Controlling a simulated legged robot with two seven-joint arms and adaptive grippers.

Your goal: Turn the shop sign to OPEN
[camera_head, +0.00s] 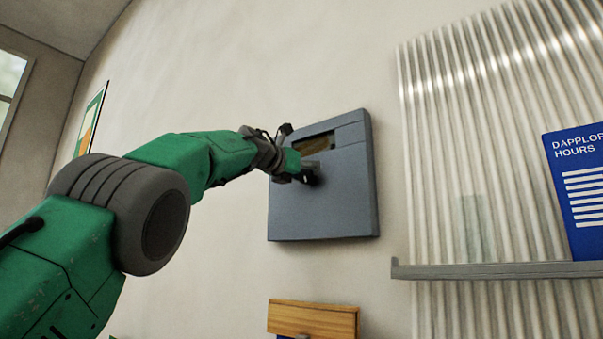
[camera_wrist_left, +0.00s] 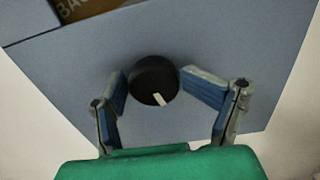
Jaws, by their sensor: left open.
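The shop sign is a blue-grey box (camera_head: 345,205) mounted on the wall, and its face also fills much of the left wrist view (camera_wrist_left: 225,45). A window (camera_head: 318,143) in its upper part shows a brown panel; in the left wrist view this window (camera_wrist_left: 90,8) is cut off, and its pale letters are only partly visible. A round black knob (camera_wrist_left: 155,80) with a white pointer mark sits on the face below the window. My left gripper (camera_wrist_left: 153,84) is open, with one finger on each side of the knob; I cannot tell whether they touch it. My right gripper is out of view.
To the right, a ribbed translucent panel (camera_head: 440,150) stands behind a grey ledge (camera_head: 490,270). A blue hours board (camera_head: 580,185) stands on the ledge. A wooden piece (camera_head: 312,318) is below the box. Bare wall surrounds the box.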

